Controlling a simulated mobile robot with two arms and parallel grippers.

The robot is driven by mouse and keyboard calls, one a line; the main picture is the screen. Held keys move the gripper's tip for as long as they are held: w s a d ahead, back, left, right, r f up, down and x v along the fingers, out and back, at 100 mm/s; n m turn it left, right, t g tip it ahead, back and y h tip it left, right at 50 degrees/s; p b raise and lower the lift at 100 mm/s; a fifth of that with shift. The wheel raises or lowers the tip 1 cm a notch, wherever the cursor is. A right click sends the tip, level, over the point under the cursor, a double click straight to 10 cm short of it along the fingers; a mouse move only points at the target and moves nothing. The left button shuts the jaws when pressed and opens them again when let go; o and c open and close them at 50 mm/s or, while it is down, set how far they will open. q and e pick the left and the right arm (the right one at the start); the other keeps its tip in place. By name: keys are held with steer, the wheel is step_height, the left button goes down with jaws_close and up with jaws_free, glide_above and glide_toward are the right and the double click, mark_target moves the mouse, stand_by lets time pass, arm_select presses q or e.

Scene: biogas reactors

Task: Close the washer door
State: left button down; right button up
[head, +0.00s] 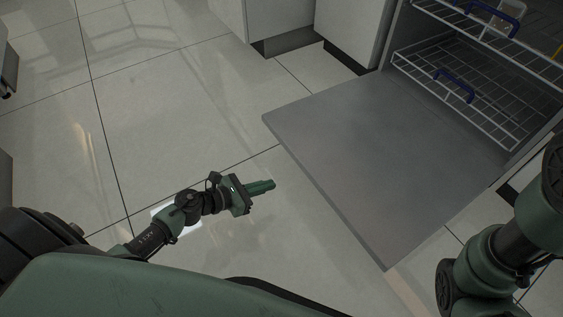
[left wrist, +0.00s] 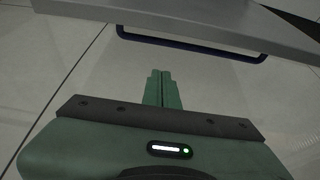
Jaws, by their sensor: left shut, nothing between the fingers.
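The washer door (head: 385,165) is a grey panel folded down open, lying about level in front of the washer at the right of the head view. In the left wrist view the door (left wrist: 200,16) crosses the top, with a dark blue handle (left wrist: 190,45) below its edge. My left gripper (head: 273,185) is shut and empty, left of the door's outer edge and apart from it in the head view. In the left wrist view its closed fingers (left wrist: 161,75) point toward the handle. My right arm shows at the right edge of the head view; its gripper is not visible.
Inside the washer are wire racks (head: 465,90) with blue handles (head: 455,85). White cabinets (head: 350,30) stand beside the washer at the top. The tiled floor (head: 150,100) left of the door is clear.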

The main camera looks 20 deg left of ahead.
arm_select(q)
steer(key=b+x, duration=0.4)
steer(key=x, duration=0.6)
steer(key=shift+w+d+f, duration=0.1)
steer(key=shift+f, duration=0.2)
steer(key=shift+r+p, duration=0.7)
steer(key=shift+r, duration=1.55)
